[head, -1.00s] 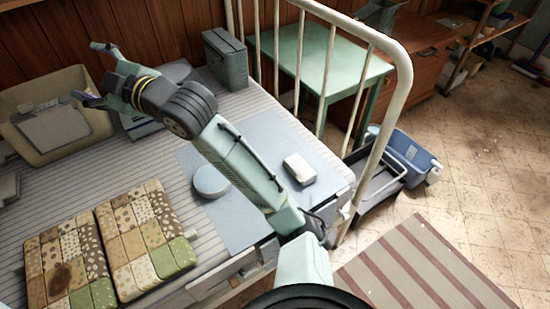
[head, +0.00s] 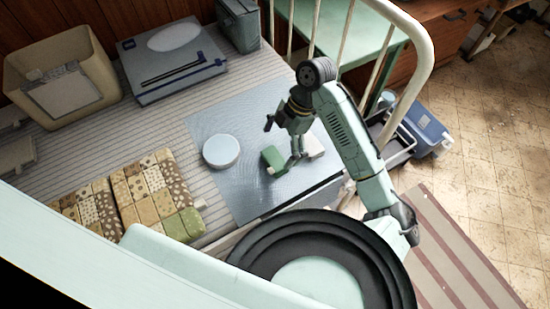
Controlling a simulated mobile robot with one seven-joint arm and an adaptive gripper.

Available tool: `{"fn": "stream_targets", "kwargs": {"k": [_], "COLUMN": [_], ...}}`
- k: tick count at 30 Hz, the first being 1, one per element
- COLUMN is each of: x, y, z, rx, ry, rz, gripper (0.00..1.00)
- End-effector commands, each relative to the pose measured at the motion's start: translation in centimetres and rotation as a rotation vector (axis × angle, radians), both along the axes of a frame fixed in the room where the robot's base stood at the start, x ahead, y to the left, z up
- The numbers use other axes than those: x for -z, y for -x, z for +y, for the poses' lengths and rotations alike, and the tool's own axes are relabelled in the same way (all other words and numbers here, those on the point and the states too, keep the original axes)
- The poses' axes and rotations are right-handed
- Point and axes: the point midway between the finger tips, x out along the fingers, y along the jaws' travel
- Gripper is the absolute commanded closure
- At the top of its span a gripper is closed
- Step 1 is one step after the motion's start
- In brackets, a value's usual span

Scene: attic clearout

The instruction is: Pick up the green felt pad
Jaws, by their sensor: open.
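A small green block-like piece (head: 272,160), which I take to be the green felt pad, lies on the blue-grey mat (head: 247,195) on the bed. My gripper (head: 282,142) is open, fingers pointing down. One finger shows to the upper left of the green piece and the other close to its right side. I cannot tell whether that finger touches it. Nothing shows held between the fingers.
A pale round disc (head: 221,151) sits left of the green piece. A white block (head: 313,145) is just right, partly behind my gripper. Patchwork cushions (head: 160,190) lie at left, a grey case (head: 175,62) behind. The white bed rail (head: 415,75) rises at right.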

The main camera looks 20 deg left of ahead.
Motion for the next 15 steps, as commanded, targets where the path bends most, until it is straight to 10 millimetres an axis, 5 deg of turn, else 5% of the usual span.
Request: {"fn": "stream_targets", "kwargs": {"k": [15], "x": [5.2], "y": [1.5], "z": [0.7], "rx": [0.002], "ry": [-0.001], "rz": [-0.002], "gripper": [0.00]}}
